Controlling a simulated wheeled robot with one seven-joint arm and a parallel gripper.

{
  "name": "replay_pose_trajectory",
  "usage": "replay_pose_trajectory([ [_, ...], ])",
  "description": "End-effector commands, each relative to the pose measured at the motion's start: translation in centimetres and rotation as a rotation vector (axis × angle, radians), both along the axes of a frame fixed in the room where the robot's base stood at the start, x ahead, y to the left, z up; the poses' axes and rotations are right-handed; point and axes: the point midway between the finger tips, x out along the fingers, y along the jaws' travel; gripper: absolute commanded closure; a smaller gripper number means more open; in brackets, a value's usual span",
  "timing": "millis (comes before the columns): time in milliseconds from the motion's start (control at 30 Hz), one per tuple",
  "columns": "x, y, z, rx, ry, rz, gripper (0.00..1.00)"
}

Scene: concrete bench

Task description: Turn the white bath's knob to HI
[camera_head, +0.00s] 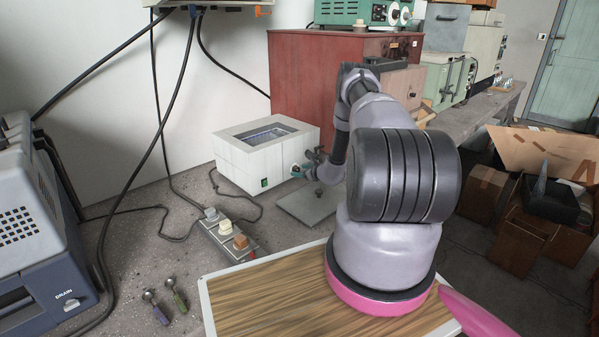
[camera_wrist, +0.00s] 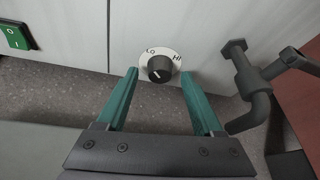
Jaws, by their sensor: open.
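The white bath (camera_head: 238,166) stands on the bench against the wall, an open box with a recessed top. Its knob (camera_wrist: 160,69) is black and round on a pale dial, with LO at upper left and HI at upper right in the wrist view. I cannot tell for sure where its pointer aims. My gripper (camera_wrist: 158,74) is open, its two teal fingers on either side of the knob with a gap to each. In the head view my gripper (camera_head: 300,171) is at the bath's front right, and the knob is hidden there.
A green switch (camera_wrist: 15,36) is left of the knob. A dark tap (camera_wrist: 250,82) sticks out close to the right finger. A grey plate (camera_head: 307,205) lies below my arm. A power strip (camera_head: 228,238) with plugs and loose cables lie in front. A red cabinet (camera_head: 300,75) stands behind.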

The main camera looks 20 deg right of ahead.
Motion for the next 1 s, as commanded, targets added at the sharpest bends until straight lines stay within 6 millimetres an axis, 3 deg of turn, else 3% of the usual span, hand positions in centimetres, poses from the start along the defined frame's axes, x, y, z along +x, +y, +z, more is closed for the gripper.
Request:
replay_pose_trajectory([
  [367, 0.78, 0.19, -0.33, 0.001, 0.0, 0.0, 0.32],
  [400, 0.78, 0.19, -0.33, 0.001, 0.0, 0.0, 0.35],
  [567, 0.78, 0.18, -0.31, 0.001, 0.0, 0.0, 0.97],
  [600, 0.78, 0.18, -0.31, 0.001, 0.0, 0.0, 1.0],
  [1000, 0.77, 0.06, -0.3, 0.063, 0.023, 0.0, 1.0],
])
